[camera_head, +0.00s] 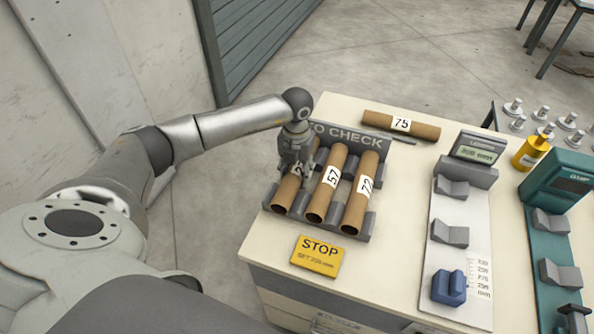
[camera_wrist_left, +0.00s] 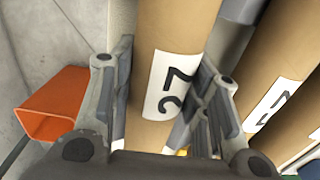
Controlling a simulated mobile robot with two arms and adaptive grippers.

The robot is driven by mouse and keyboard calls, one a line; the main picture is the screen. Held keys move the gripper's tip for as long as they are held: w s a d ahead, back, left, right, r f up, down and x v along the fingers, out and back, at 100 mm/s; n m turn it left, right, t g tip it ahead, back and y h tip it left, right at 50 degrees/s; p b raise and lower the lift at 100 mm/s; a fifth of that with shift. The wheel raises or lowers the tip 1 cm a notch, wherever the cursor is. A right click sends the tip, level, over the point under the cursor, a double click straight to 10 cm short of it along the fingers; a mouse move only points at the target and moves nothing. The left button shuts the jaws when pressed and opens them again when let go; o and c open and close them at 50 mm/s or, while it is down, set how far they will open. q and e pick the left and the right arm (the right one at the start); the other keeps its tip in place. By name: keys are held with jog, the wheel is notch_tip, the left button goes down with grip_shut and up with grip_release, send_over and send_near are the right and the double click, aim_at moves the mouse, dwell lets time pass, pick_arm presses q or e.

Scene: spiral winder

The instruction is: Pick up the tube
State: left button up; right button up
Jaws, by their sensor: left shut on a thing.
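Three brown cardboard tubes lie side by side in a grey rack (camera_head: 372,222) marked "TO CHECK". My left gripper (camera_head: 295,176) reaches down over the leftmost tube (camera_head: 283,196) and is shut on it, its fingers on both sides. In the left wrist view this tube (camera_wrist_left: 172,35) runs between the fingers, with a white number label partly covered by one finger. The tube still appears to lie in the rack. The middle tube (camera_head: 319,207) is labelled 57 and the right one (camera_head: 355,213) 72. My right gripper is not in view.
A tube labelled 75 (camera_head: 375,122) lies behind the rack. A grey-white gauge with cradles (camera_head: 462,205) and a teal device (camera_head: 556,190) are at the right. An orange object (camera_wrist_left: 52,103) shows in the left wrist view.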

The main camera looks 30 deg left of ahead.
pick_arm(q)
jog(key=shift+c, duration=1.2)
jog(key=shift+r, duration=0.15)
